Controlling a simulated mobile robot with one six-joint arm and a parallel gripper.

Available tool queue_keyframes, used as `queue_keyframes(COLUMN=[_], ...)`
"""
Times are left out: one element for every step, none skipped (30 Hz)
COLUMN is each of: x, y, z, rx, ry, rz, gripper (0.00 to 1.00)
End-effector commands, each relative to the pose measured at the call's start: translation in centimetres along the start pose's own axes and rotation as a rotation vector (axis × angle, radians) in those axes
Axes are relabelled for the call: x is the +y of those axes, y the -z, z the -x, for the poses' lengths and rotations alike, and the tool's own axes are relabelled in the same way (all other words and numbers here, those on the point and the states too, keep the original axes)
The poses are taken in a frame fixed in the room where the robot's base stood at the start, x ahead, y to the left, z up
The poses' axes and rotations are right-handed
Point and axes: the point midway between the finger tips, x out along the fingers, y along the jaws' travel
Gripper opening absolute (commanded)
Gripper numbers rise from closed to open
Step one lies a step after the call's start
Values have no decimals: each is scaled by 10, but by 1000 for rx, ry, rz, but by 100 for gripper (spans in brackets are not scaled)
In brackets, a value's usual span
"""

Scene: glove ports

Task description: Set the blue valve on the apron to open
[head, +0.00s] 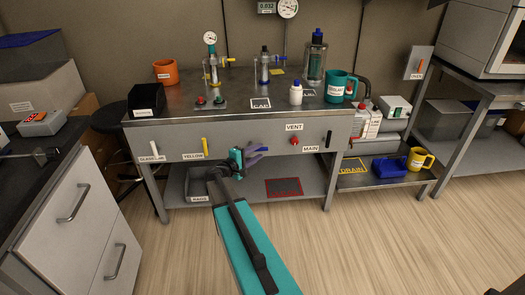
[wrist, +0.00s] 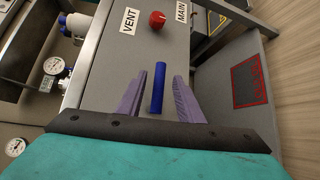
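The blue valve's handle (wrist: 157,88) shows in the wrist view as a blue bar on the grey apron (wrist: 103,75). It appears to lie along the apron's length, its far end towards the red knob (wrist: 157,20). My gripper (wrist: 159,77) has its two purple fingers apart, one on each side of the handle, with a gap on both sides. In the head view my gripper (head: 254,154) is at the apron front (head: 225,140), left of the red knob (head: 294,141), and hides the blue handle. No open or shut mark for the blue valve is readable.
A yellow lever (head: 204,147) and a white lever (head: 155,149) stand left on the apron, a black lever (head: 328,139) right. VENT (head: 294,127) and MAIN (head: 311,148) labels flank the red knob. A bin (head: 199,187) sits below. Gauges, mugs and bottles stand on the tabletop.

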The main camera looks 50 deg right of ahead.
Motion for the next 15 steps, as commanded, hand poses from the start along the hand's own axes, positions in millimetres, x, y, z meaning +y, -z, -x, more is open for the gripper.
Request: queue_keyframes(x=[0, 0, 0, 0, 0, 0, 0, 0, 0, 0, 0, 0, 0, 0, 0], y=[0, 0, 1, 1, 1, 0, 0, 0, 0, 0, 0, 0, 0, 0, 0], z=[-9, -14, -18, -22, -25, -30, -32, -35, -38, -39, -41, -42, -43, -43, -44], rx=[-3, -2, -1, -1, -2, -2, -2, -2, -1, -1, 0, 0, 0, 0, 0], ry=[0, 0, 0, 0, 0, 0, 0, 0, -1, -1, -1, -1, -1, -1, -1], rz=[0, 0, 0, 0, 0, 0, 0, 0, 0, 0, 0, 1, 0, 0, 0], gripper=[33, 33, 33, 33, 33, 33, 33, 33, 33, 33, 33, 33, 33, 33, 33])
